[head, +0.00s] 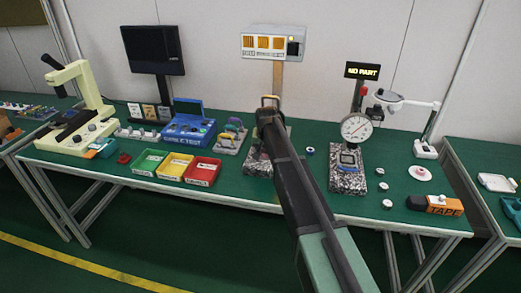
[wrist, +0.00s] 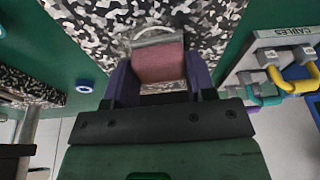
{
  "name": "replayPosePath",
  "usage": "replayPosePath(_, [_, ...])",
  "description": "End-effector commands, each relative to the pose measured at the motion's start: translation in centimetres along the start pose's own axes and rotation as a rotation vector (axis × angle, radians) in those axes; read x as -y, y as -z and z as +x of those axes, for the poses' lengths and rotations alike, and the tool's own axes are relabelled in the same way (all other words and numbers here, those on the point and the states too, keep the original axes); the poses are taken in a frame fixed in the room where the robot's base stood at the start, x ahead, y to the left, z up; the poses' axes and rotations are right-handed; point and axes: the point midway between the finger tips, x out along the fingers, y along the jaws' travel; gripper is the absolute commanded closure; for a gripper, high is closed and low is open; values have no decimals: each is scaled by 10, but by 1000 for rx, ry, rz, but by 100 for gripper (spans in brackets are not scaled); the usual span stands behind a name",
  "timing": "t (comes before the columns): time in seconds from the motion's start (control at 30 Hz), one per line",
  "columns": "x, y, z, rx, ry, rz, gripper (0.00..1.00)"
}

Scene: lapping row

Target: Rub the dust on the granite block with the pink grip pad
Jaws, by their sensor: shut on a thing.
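The granite block (wrist: 95,22), with a black, white and grey speckle, fills the upper middle of the wrist view. In the head view the granite block (head: 256,165) is partly hidden behind my arm. My gripper (wrist: 160,72) has its purple fingers shut on the pink grip pad (wrist: 158,64), one finger at each side. The pad is over the block; whether it touches the surface I cannot tell. A pale curved shape shows just beyond the pad; I cannot tell whether it is dust. No dust is clearly visible elsewhere on the block.
Right of the block stands a dial gauge (head: 356,128) on a speckled base (head: 348,181). A small blue-and-white ring (wrist: 84,86) lies between. To the left are a rack with coloured handles (head: 231,138), a blue case (head: 188,128) and a red bin (head: 203,171).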

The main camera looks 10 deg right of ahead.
Motion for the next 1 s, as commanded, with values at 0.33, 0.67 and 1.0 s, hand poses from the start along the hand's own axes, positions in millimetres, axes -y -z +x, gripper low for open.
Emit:
replayPosePath(0.33, [-24, -2, -2, 1, -2, 3, 68])
replayPosePath(0.67, [-38, -5, -3, 1, -1, 0, 68])
replayPosePath(1.0, [-32, -13, -3, 2, -1, -1, 72])
